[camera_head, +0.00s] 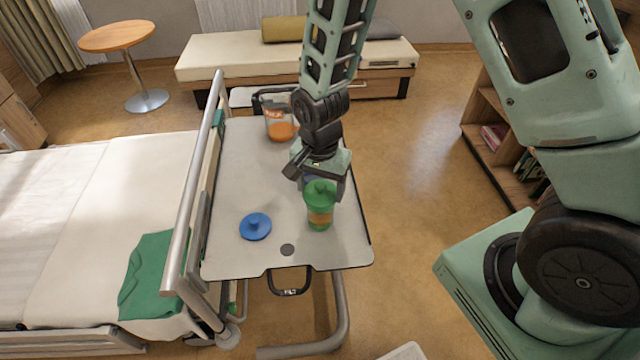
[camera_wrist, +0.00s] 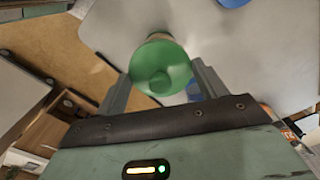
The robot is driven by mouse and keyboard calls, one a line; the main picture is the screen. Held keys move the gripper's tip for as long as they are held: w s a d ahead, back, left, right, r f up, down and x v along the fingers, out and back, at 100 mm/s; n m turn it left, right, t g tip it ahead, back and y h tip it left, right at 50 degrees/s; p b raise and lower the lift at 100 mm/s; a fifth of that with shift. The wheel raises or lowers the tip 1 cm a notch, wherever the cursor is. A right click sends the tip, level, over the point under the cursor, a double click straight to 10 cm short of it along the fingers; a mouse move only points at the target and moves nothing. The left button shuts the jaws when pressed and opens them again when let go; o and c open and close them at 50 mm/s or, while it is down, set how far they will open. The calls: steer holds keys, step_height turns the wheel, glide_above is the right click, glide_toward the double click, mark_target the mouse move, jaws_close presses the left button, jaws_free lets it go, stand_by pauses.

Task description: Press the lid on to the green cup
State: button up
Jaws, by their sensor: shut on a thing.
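The green cup (camera_head: 320,218), with an orange-brown band, stands upright on the grey overbed table near its right edge. A round green lid (camera_head: 320,188) with a knob is at the cup's mouth; I cannot tell whether it is fully seated. My gripper (camera_head: 321,182) is at the lid from above and behind. In the wrist view the lid (camera_wrist: 160,68) lies between the two fingers of my gripper (camera_wrist: 160,85), which is shut on it. The lid hides most of the cup there.
A blue lid (camera_head: 255,226) with a knob lies left of the cup. A blue thing (camera_head: 312,178) is partly hidden behind my gripper. A clear jug (camera_head: 280,125) with orange liquid stands at the table's (camera_head: 235,160) back. The bed rail (camera_head: 193,190) runs along the left.

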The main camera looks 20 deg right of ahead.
stand_by(0.8)
steer(key=o, duration=1)
steer(key=shift+o, duration=0.5)
steer(key=shift+r+p, duration=3.05)
steer(key=shift+r, duration=0.45)
jaws_close()
